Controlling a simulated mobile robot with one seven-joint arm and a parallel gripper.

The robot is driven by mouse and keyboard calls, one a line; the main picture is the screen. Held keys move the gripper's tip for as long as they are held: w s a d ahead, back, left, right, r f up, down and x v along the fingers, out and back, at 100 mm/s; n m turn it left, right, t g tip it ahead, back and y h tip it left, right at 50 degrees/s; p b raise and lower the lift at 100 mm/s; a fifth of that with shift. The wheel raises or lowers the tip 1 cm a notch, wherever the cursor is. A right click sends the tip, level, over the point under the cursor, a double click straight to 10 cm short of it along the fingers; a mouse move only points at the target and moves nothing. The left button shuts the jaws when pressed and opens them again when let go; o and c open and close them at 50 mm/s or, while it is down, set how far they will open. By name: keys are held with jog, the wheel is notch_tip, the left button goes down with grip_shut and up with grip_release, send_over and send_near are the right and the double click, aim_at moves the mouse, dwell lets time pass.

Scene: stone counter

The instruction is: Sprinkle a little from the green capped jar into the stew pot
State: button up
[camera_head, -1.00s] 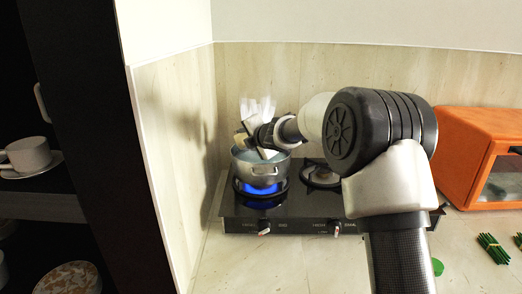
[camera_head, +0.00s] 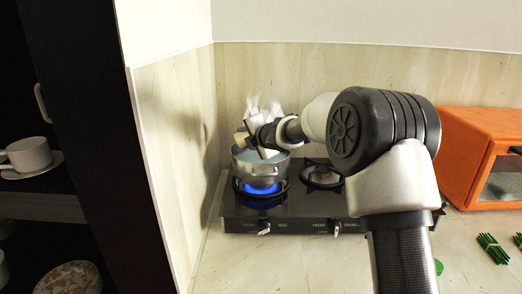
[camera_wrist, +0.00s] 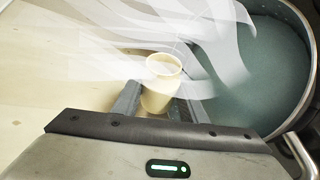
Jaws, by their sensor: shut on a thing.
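My gripper (camera_wrist: 156,108) is shut on a small cream jar (camera_wrist: 160,92) in the wrist view. Its round top faces up in that picture, and no green cap shows on it. In the head view my gripper (camera_head: 252,141) is above the stew pot (camera_head: 262,170), with the small beige jar (camera_head: 241,138) at its left side, tilt hard to judge. The metal pot holds bluish-grey liquid and sits over a lit blue flame. In the wrist view the pot (camera_wrist: 262,80) is at the right, and the jar appears left of its rim. White steam partly veils both.
The black stove (camera_head: 300,208) has a second, empty burner (camera_head: 321,175) at right. A flat green round thing (camera_head: 439,267) lies on the counter beside my arm. An orange oven (camera_head: 475,150) and green sticks (camera_head: 492,248) are at right. A wall stands close left of the pot.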

jog(key=shift+w+d+r+m+y+p, duration=0.1)
jog(key=shift+d+r+m+y+p, duration=0.1)
jog(key=shift+r+m+y+p, duration=0.5)
jog(key=shift+d+r+m+y+p, duration=0.15)
jog(key=shift+r+m+y+p, duration=0.2)
jog(key=shift+m+y, duration=0.6)
dwell(6.3)
